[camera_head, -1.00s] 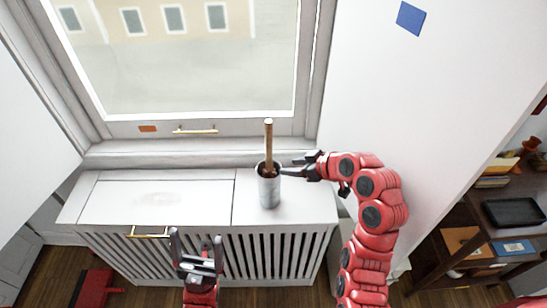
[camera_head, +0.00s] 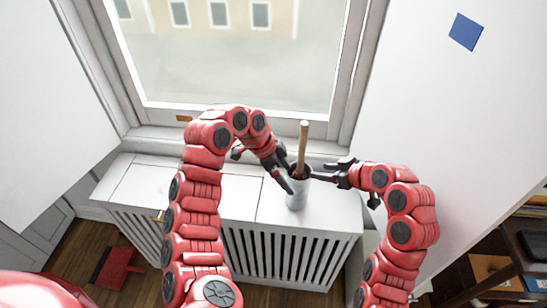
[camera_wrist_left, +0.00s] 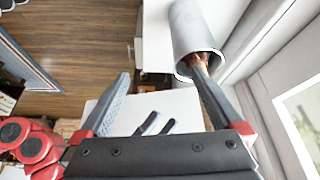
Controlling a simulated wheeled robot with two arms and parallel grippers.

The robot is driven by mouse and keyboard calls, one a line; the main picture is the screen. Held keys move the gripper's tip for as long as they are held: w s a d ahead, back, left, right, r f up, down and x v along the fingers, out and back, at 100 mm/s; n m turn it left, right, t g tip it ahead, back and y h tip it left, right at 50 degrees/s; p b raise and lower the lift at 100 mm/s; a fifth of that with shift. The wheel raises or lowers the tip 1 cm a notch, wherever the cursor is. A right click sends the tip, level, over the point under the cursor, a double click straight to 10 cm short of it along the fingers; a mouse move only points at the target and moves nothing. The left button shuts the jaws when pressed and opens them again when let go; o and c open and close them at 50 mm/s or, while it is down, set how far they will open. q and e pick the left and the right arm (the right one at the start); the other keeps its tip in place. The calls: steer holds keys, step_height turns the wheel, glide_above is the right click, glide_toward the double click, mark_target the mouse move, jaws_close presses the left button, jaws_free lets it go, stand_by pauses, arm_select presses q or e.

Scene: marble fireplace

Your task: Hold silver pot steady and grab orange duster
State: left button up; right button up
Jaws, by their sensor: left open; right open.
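The silver pot (camera_head: 298,196) stands upright on the right part of the white cabinet top under the window. The duster's light wooden handle (camera_head: 303,143) sticks up from it; no orange part is clear. My left gripper (camera_head: 288,178) is open at the pot's left side, by its rim. In the left wrist view, the pot (camera_wrist_left: 193,28) shows its mouth, with something brown (camera_wrist_left: 203,57) inside; one fingertip of my left gripper (camera_wrist_left: 160,75) overlaps the mouth, and contact is unclear. My right gripper (camera_head: 335,173) is open at the pot's right side, near the rim.
The white slatted cabinet (camera_head: 275,211) has free top space left of the pot, partly hidden by my left arm. The window (camera_head: 235,70) stands behind it. A red dustpan-like object (camera_head: 115,268) lies on the wood floor. A dark shelf (camera_head: 505,270) stands at right.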

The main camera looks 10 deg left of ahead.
mark_target(292, 185)
arm_select(q)
steer(key=w+a+r+n+t+y, duration=0.1)
steer(key=w+a+r+n, duration=0.2)
steer(key=a, duration=0.1)
steer(key=x, duration=1.7)
steer(key=shift+w+a+f, duration=0.15)
steer(key=shift+y, duration=0.3)
steer(key=c, duration=1.1)
steer(key=o, duration=1.1)
